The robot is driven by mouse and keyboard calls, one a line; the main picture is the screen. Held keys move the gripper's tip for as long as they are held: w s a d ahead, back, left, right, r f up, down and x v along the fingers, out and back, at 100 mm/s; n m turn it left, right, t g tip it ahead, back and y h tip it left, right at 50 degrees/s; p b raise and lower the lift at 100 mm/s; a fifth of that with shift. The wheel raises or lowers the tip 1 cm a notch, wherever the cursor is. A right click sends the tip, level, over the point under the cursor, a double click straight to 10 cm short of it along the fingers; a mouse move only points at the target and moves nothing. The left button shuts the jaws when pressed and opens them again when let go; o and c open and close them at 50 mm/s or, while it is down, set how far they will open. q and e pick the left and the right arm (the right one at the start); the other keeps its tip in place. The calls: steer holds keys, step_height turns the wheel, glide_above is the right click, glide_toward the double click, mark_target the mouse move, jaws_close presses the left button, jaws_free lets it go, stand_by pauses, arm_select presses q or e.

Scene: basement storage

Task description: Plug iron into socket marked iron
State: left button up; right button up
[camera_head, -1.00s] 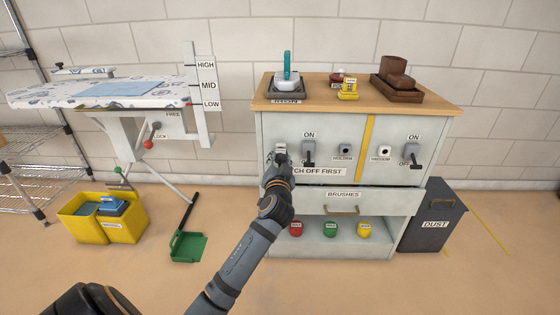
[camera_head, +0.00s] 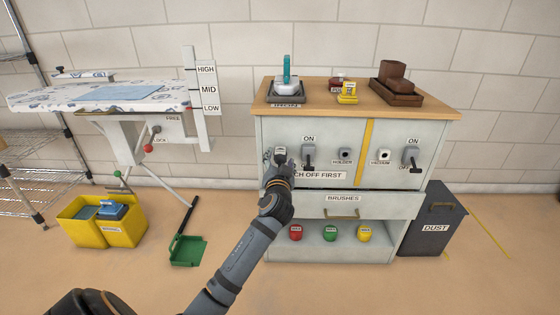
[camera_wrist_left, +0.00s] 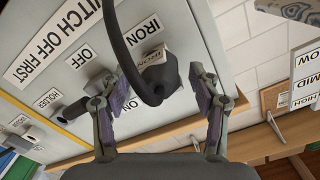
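The iron (camera_head: 287,83), with a teal handle, stands on a dark rest at the left of the cabinet top. A dark plug (camera_wrist_left: 160,77) with a thick cord is at the socket marked IRON on the cabinet front. The IRON label (camera_wrist_left: 143,32) is beside it in the left wrist view. The plug looks seated, but its prongs and the socket opening are hidden. My left gripper (camera_head: 279,170) is in front of this socket. In the left wrist view its fingers (camera_wrist_left: 160,96) are spread on either side of the plug, with gaps visible. My right gripper is not in view.
A switch (camera_head: 308,156) with its lever down is right of the plug. HOLDER (camera_head: 345,155) and VACUUM (camera_head: 384,155) sockets and another switch (camera_head: 411,154) are farther right. The drawer (camera_head: 342,203) sits below. An ironing board (camera_head: 95,93) and yellow bins (camera_head: 120,235) are at left.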

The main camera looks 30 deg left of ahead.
arm_select(q)
steer(key=v, duration=1.2)
stand_by(0.8)
